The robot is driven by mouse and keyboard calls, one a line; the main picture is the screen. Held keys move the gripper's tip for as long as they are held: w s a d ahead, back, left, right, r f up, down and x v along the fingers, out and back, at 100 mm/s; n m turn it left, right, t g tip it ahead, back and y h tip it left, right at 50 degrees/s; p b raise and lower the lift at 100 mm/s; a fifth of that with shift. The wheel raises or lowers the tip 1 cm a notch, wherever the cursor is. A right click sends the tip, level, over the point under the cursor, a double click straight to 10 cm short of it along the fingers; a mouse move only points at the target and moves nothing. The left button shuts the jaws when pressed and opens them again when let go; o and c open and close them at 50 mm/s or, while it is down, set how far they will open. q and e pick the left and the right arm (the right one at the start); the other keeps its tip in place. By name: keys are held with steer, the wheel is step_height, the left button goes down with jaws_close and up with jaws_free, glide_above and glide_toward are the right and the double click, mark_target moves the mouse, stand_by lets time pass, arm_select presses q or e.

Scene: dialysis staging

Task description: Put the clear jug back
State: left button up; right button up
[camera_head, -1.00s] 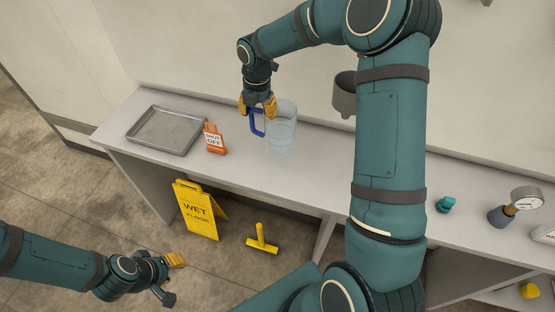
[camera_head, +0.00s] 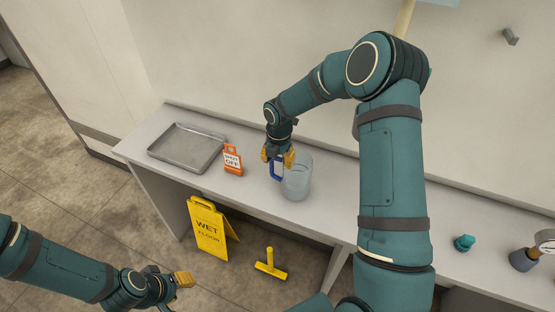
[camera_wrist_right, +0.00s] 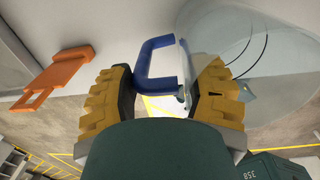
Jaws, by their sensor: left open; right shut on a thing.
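The clear jug (camera_head: 298,180) with its blue handle (camera_head: 275,168) is upright at the middle of the counter (camera_head: 330,218). My right gripper (camera_head: 279,157) is shut on the handle from above. In the right wrist view the blue handle (camera_wrist_right: 144,65) sits between the yellow finger pads, with the clear jug wall (camera_wrist_right: 245,40) to the right. I cannot tell whether the jug's base touches the counter. My left gripper (camera_head: 176,292) is open and empty, low at the left, in front of the counter.
A teal knob-like object (camera_head: 464,243) and a gauge (camera_head: 545,241) are at the right. A yellow wet-floor sign (camera_head: 208,229) and a yellow T-shaped object (camera_head: 270,265) are below.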

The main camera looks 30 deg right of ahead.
steer(key=shift+f, duration=0.2)
steer(key=o, duration=1.3)
steer(key=shift+r, duration=0.1)
